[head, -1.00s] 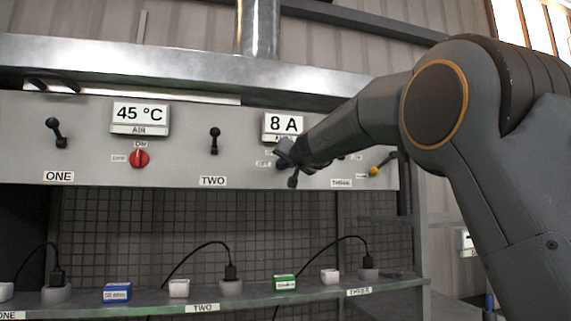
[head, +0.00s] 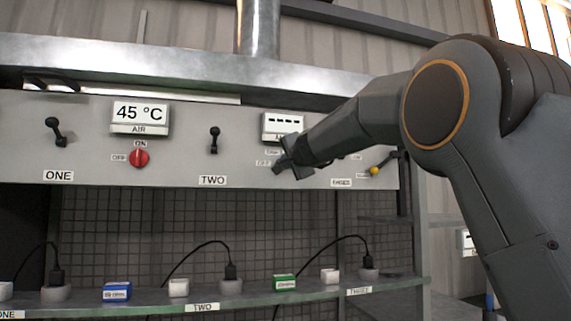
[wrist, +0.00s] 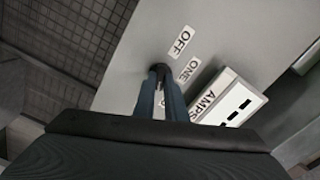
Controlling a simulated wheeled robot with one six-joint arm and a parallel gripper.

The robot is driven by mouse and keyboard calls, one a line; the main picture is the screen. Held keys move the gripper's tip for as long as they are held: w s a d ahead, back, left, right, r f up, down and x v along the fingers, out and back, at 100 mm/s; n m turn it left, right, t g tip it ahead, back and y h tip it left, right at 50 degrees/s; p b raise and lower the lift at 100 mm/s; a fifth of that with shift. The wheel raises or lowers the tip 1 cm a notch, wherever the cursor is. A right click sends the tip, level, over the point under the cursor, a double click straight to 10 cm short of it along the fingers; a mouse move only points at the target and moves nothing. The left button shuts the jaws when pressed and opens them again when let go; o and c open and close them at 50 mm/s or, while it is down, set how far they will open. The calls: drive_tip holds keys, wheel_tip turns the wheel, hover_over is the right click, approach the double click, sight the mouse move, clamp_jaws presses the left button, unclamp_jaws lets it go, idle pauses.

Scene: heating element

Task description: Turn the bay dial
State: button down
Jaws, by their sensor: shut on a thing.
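The bay dial (wrist: 161,68) is a small dark knob on the grey panel (wrist: 140,55), between the fingers of my gripper (wrist: 160,78) in the wrist view. The fingers are shut on it and cover most of it. The labels OFF (wrist: 182,41) and ONE (wrist: 189,71) stand beside it; other labels are partly hidden. Which label the dial points to cannot be told. The AMPS display (wrist: 231,106) shows dashes. In the head view my gripper (head: 284,165) is at the panel below that display (head: 283,126) and hides the dial.
Left on the panel are a red ON/OFF knob (head: 139,158), an AIR display (head: 140,115) reading 45 °C, and black levers ONE (head: 54,130) and TWO (head: 214,139). A shelf (head: 150,304) with plugs and small boxes runs below.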

drive_tip(key=m, duration=0.4)
drive_tip(key=shift+f+m, duration=0.1)
drive_tip(key=shift+m, duration=0.2)
idle(0.3)
drive_tip(key=c, duration=1.8)
unclamp_jaws()
drive_tip(key=b+v, duration=0.3)
drive_tip(key=v, duration=0.4)
drive_tip(key=shift+s, duration=0.4)
drive_tip(key=shift+d, duration=0.15)
